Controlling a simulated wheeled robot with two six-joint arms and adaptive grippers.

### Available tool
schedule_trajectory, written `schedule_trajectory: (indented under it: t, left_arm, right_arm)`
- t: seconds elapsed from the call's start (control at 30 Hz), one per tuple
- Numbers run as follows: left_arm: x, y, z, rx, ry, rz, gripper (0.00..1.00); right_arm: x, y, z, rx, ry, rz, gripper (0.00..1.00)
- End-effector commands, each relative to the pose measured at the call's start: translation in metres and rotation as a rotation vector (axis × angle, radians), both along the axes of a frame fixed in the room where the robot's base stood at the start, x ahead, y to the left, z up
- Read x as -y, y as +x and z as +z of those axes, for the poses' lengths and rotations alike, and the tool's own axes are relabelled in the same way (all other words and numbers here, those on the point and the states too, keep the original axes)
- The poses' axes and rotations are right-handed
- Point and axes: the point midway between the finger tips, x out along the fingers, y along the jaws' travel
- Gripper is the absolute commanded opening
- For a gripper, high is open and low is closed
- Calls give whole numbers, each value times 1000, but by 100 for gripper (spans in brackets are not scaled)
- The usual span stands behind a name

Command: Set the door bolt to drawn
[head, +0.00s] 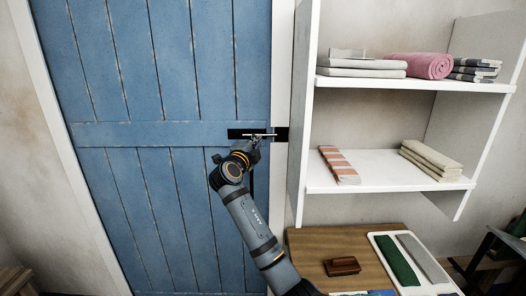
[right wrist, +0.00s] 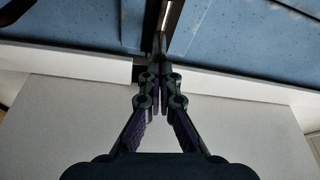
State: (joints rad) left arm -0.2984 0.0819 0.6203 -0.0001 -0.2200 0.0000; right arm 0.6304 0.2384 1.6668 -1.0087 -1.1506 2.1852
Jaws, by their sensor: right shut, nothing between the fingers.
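The blue door (head: 165,85) carries a dark bolt plate (head: 233,134) at its right edge, with a thin bright bolt rod (head: 262,134) across it. A black keeper (head: 282,134) sits on the white door frame. I cannot tell whether the rod's end is inside the keeper. My right gripper (head: 254,142) is at the bolt, partly covering it. In the right wrist view its fingers (right wrist: 158,62) are closed together and empty, with their tips close to the bright rod (right wrist: 174,20). Whether they touch it is unclear. My left gripper is out of view.
A white shelf unit (head: 408,86) with folded cloths and a pink rolled towel (head: 419,66) stands right of the door, its side panel close to the bolt. Below is a wooden top (head: 305,250) with a brown block (head: 342,266) and a white tray (head: 379,239).

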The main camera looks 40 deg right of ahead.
Motion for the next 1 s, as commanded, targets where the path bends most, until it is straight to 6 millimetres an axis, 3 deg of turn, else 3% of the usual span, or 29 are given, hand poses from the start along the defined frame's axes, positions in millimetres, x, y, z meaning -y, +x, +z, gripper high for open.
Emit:
schedule_trajectory:
  t: [0.03,0.2,0.73,1.0]
  left_arm:
    - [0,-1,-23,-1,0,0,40]
    - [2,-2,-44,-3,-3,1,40]
    - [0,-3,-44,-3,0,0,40]
    - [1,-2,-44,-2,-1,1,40]
  right_arm:
    - [-6,5,-12,4,4,2,0]
    - [-19,16,-7,0,3,2,0]
    - [-25,17,-1,-1,0,1,0]
    - [-66,-9,-5,0,4,2,0]
